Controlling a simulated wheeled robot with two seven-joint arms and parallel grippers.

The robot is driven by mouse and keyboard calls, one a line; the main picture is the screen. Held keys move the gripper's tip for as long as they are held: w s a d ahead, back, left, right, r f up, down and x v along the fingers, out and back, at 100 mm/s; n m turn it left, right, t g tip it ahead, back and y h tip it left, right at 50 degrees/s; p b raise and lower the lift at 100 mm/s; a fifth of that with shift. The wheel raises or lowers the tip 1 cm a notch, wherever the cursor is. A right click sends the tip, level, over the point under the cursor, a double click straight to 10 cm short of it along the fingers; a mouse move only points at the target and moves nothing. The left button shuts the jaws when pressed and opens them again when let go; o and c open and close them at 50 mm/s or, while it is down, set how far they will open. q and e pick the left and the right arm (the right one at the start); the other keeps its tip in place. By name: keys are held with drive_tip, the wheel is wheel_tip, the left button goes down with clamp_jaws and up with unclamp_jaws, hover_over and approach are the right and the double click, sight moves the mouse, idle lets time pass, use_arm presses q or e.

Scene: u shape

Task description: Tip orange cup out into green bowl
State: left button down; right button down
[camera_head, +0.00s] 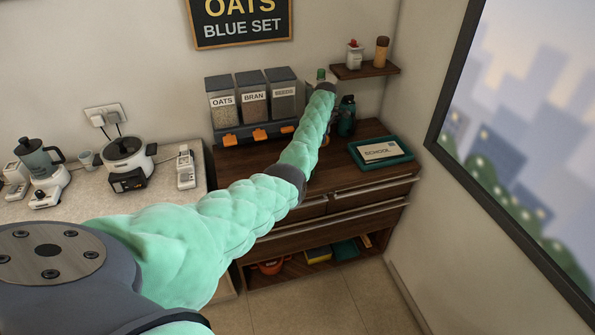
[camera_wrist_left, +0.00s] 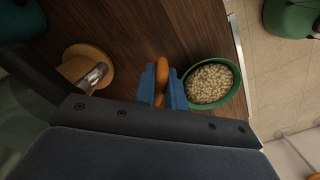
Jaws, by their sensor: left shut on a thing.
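My left arm reaches over the wooden cabinet in the head view, and its gripper is hidden there behind the arm. In the left wrist view my left gripper (camera_wrist_left: 162,88) is shut, its blue fingers around a narrow orange part of the orange cup (camera_wrist_left: 161,69). The rest of the cup is hidden, so its tilt cannot be told. The green bowl (camera_wrist_left: 239,88) is just right of the fingers, near the cabinet edge. Pale grains or flakes lie in it. My right gripper is not in view.
A round wooden piece with a shiny metal part (camera_wrist_left: 91,53) is left of the fingers. Labelled bins (camera_head: 252,100) stand at the cabinet's back. A teal tray (camera_head: 398,160) lies on its right side. A wall shelf (camera_head: 366,71) hangs above.

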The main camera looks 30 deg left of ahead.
use_arm(q)
drive_tip(key=shift+s+f+t, duration=0.15)
drive_tip(key=shift+f+t, duration=0.05)
drive_tip(key=shift+f, duration=0.5)
drive_tip(key=shift+s+f+t, duration=0.15)
drive_tip(key=shift+f+t, duration=0.05)
drive_tip(key=shift+f, duration=0.5)
drive_tip(key=shift+s+d+f+t+b, duration=0.15)
drive_tip(key=shift+f+b, duration=0.1)
drive_tip(key=shift+f, duration=0.45)
drive_tip(key=shift+s+a+f+t+b, duration=0.15)
drive_tip(key=shift+f+b, duration=0.1)
drive_tip(key=shift+f, duration=0.45)
drive_tip(key=shift+s+d+f+t+b, duration=0.15)
drive_tip(key=shift+f+b, duration=0.2)
drive_tip(key=shift+f, duration=0.35)
drive_tip(key=shift+s+a+f+t+b, duration=0.15)
drive_tip(key=shift+f+b, duration=0.2)
drive_tip(key=shift+f, duration=0.3)
drive_tip(key=shift+w+d+r+p, duration=0.1)
drive_tip(key=shift+r+p, duration=0.25)
drive_tip(key=shift+p, duration=0.1)
drive_tip(key=shift+s+r+t, duration=0.25)
drive_tip(key=shift+s+t, duration=0.05)
drive_tip(key=shift+r+p, duration=0.2)
drive_tip(key=shift+p, duration=0.25)
drive_tip(key=shift+s+r+t, duration=0.3)
drive_tip(key=shift+r+t, duration=0.05)
drive_tip(key=shift+t, duration=0.05)
drive_tip(key=shift+d+r, duration=0.1)
